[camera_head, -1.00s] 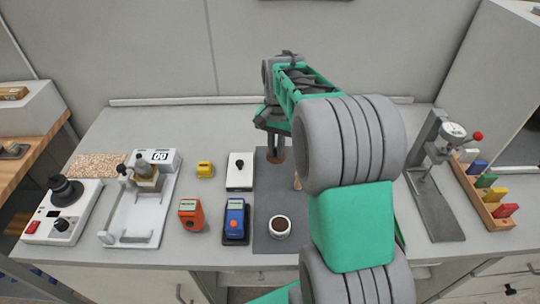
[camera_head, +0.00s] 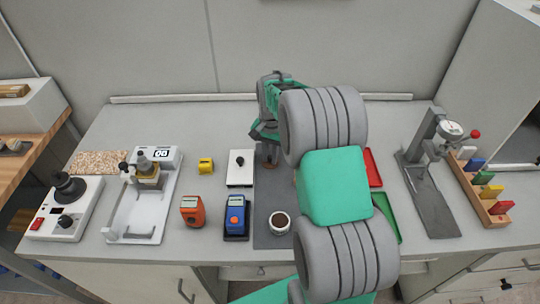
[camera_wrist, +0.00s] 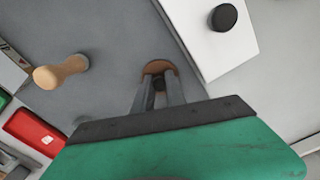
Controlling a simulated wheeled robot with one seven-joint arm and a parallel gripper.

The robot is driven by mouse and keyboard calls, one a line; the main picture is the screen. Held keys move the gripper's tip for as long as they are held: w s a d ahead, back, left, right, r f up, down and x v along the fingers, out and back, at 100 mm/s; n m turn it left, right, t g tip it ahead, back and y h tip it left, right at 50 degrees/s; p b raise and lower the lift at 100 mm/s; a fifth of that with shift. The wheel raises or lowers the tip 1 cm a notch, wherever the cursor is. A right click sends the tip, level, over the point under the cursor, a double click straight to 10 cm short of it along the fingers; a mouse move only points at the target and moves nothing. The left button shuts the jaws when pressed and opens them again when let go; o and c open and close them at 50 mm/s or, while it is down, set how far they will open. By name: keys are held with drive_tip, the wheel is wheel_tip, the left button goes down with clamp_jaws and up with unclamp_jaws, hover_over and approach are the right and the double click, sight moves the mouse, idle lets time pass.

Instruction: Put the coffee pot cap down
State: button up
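The coffee pot cap (camera_wrist: 158,67) is a small brown round piece with a dark knob, seen at the fingertips in the wrist view. It also shows below the hand in the head view (camera_head: 268,156). My gripper (camera_wrist: 159,84) has its two fingers close together on the knob, so it looks shut on the cap. The cap is over the back part of the dark grey mat (camera_head: 264,205), close to the white box with a black knob (camera_head: 240,170). I cannot tell whether the cap touches the mat. No coffee pot is clearly visible.
A cup of dark grounds (camera_head: 279,224) stands at the mat's front. A wooden-handled tool (camera_wrist: 62,72) stands on the mat. Blue (camera_head: 235,216) and orange (camera_head: 191,210) devices stand left of it. Red (camera_head: 373,168) and green (camera_head: 386,216) trays lie right, partly behind my arm.

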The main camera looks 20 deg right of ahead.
drive_tip(key=o, duration=0.3)
wheel_tip(320, 180, up, 12)
drive_tip(key=b, duration=0.2)
drive_tip(key=s+a+r+n+t, duration=0.2)
drive_tip(key=s+a+r+n, duration=0.25)
drive_tip(key=s+a, duration=0.45)
drive_tip(key=s+f+n, duration=0.1)
drive_tip(key=s, duration=0.2)
drive_tip(key=s+a+f+n+t, duration=0.1)
drive_tip(key=s+n, duration=0.1)
drive_tip(key=s, duration=0.2)
drive_tip(key=s+a+f+n+t, duration=0.1)
drive_tip(key=s+f, duration=0.1)
drive_tip(key=s, duration=0.1)
drive_tip(key=shift+s+a+f+n, duration=0.1)
drive_tip(key=shift+s+a+n, duration=0.1)
drive_tip(key=shift+s+n, duration=0.2)
